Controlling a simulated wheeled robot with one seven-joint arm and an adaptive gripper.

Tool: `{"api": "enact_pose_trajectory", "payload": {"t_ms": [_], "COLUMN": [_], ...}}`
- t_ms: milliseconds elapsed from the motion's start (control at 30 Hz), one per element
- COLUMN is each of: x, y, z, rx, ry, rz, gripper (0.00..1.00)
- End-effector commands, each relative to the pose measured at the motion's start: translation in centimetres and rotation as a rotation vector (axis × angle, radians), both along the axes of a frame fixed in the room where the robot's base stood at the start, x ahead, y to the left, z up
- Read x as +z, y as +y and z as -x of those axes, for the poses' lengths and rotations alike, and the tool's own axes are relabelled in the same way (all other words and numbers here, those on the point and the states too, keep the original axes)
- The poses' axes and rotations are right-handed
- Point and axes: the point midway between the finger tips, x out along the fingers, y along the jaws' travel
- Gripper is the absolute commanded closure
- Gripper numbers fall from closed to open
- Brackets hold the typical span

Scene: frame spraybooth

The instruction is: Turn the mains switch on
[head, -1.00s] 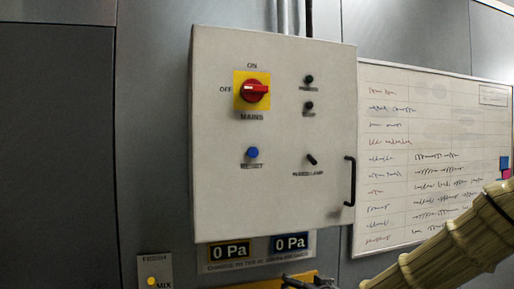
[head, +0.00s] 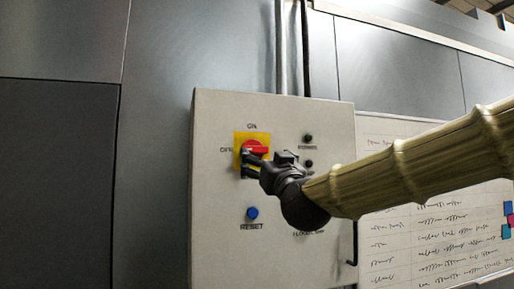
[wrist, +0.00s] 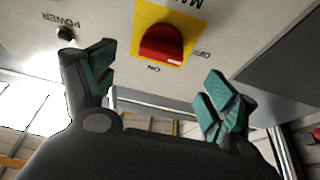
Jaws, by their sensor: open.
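The mains switch is a red rotary knob (head: 256,146) on a yellow plate (head: 239,140), high on the left of a pale control box. In the earlier head view its handle lies level, with its white mark towards OFF. Now my gripper (head: 250,166) partly covers it from below. My gripper (wrist: 160,88) is open and empty there, teal-padded fingers spread to either side below the knob in the picture. I see no contact with it.
A whiteboard (head: 390,260) hangs to the right. Conduits (head: 281,50) rise above the box.

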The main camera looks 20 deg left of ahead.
Motion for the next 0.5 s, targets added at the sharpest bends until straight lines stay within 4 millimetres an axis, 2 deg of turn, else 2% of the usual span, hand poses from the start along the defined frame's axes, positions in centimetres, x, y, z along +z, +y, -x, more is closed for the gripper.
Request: {"api": "enact_pose_trajectory", "payload": {"t_ms": [33, 500], "x": [0.7, 2.9], "y": [0.5, 3.7], "z": [-0.7, -5.5], "rx": [0.000, 0.000], "ry": [0.002, 0.003], "rz": [0.000, 0.001], "gripper": [0.14, 0.14]}}
